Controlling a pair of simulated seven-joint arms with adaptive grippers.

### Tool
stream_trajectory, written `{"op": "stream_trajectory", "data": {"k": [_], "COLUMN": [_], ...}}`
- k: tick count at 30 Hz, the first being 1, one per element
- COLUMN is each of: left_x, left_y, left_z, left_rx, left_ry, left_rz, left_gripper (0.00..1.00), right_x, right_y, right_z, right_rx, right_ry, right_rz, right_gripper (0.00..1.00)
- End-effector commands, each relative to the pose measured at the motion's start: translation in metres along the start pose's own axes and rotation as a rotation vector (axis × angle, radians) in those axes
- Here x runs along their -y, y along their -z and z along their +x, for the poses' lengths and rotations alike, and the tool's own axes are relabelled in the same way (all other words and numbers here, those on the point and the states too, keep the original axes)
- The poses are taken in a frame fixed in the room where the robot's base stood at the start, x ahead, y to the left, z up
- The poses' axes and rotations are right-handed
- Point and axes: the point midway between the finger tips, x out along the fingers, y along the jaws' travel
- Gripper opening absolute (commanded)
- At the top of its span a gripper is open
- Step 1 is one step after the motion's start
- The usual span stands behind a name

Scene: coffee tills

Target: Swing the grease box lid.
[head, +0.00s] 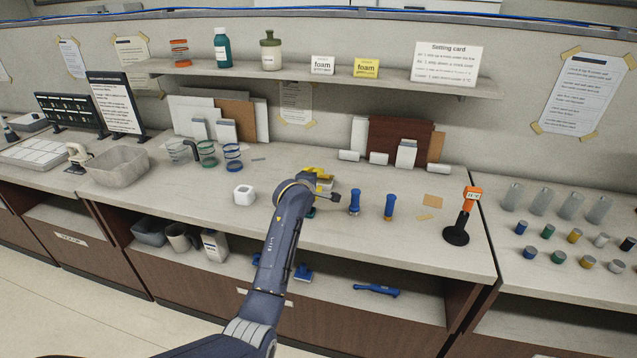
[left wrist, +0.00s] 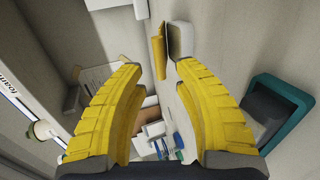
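My left gripper (head: 324,178) is over the middle of the counter, partly behind my arm. In the left wrist view its yellow fingers (left wrist: 163,70) are spread apart with nothing held between them. A teal box-like thing (left wrist: 273,108) with a dark grey inside shows right of the fingers. A bit of teal (head: 311,212) shows beside my arm in the head view. I cannot tell surely that this is the grease box. A yellow slab (left wrist: 159,50) and a pale-rimmed grey piece (left wrist: 181,40) appear beyond the fingertips. I cannot tell whether either is a lid. My right gripper is not seen.
A white square cup (head: 243,196) stands left of my arm. Two blue-handled tools (head: 354,202) stand to the right, with an orange-headed device (head: 463,215) farther right. A grey tub (head: 119,167) is at the left. Boards (head: 403,138) lean at the back under a shelf (head: 330,79).

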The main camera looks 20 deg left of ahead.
Motion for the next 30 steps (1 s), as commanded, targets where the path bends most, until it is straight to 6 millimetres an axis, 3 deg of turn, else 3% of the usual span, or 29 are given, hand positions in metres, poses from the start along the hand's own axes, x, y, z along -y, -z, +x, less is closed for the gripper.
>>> {"op": "stream_trajectory", "data": {"k": [12, 17, 25, 30], "left_x": [-0.001, -0.001, -0.001, -0.001], "left_y": [0.001, 0.000, 0.001, 0.001], "left_z": [0.051, 0.061, 0.061, 0.061], "left_rx": [0.000, 0.000, 0.000, 0.000], "left_ry": [0.000, -0.001, -0.001, -0.001], "left_rz": [0.001, 0.002, 0.001, 0.001], "left_gripper": [0.31, 0.32, 0.00, 0.00], "right_x": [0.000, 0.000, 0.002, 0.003], "right_y": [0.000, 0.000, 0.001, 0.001], "right_z": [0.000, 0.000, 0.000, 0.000], "right_rx": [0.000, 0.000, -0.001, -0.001], "right_ry": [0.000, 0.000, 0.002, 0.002], "right_rz": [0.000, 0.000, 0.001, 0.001], "right_gripper": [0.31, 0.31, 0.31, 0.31]}}
